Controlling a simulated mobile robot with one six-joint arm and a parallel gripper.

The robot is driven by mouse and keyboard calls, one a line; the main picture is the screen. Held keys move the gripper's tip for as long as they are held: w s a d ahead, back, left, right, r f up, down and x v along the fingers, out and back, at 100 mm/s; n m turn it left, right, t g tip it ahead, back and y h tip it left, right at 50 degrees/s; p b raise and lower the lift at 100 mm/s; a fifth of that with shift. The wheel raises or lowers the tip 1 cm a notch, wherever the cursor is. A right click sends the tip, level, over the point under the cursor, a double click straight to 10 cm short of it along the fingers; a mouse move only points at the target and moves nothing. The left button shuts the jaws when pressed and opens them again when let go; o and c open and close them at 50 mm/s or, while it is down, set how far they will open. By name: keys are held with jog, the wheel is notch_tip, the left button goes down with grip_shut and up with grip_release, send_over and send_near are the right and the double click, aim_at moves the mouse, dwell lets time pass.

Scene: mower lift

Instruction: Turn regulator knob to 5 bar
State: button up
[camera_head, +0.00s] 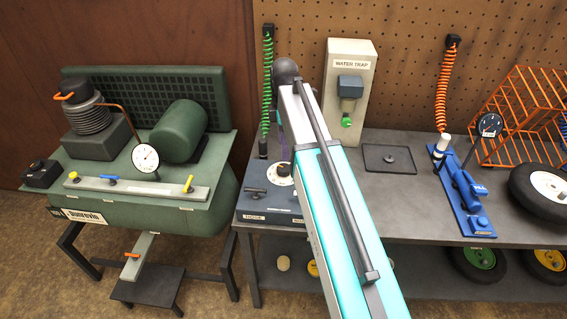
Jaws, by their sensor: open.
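A dark blue-grey box (252,207) stands on the left end of the bench, with a label that seems to read "MODE" under a small dark lever. Behind the lever is a round white dial with a dark knob (283,170), which looks like the regulator knob. My arm covers the dial's right side and the box's right part. The dial's marks are too small to read. My arm rises from the bottom over the bench to a dark joint.
A green compressor with a white gauge (145,158) stands at left. A water trap (347,95) stands behind my arm. A green coiled hose (267,95) hangs beside it. Right are a flat dark tray (402,159), a blue pump (463,190), an orange crate and a wheel.

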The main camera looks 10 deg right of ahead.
aim_at(284, 167)
jog(key=shift+f+p, duration=1)
jog(key=shift+f, duration=3.45)
jog(key=c, duration=1)
